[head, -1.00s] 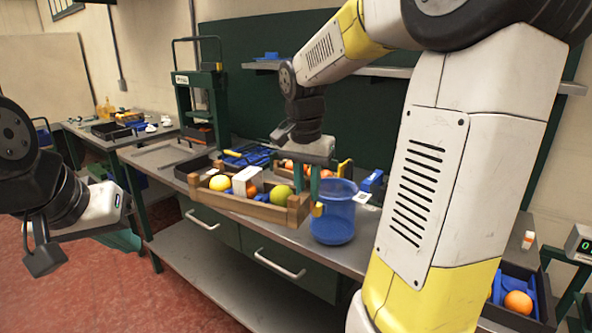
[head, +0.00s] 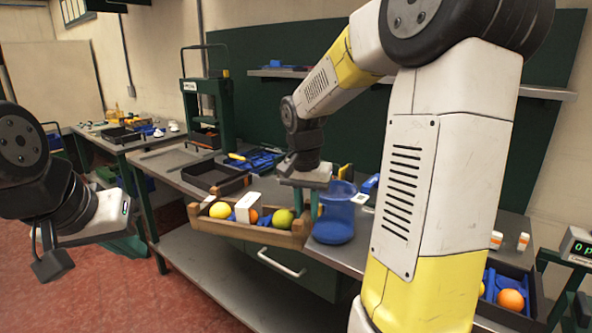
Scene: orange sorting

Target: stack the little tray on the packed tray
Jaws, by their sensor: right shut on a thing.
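I cannot tell which is the little tray or the packed tray.
A blue translucent container (head: 334,222) stands just right of the wooden tray. Blue trays or tools (head: 255,160) lie behind. A green press frame (head: 206,98) stands at the back. A black box (head: 535,302) with an orange sits at the right, partly behind my right arm.

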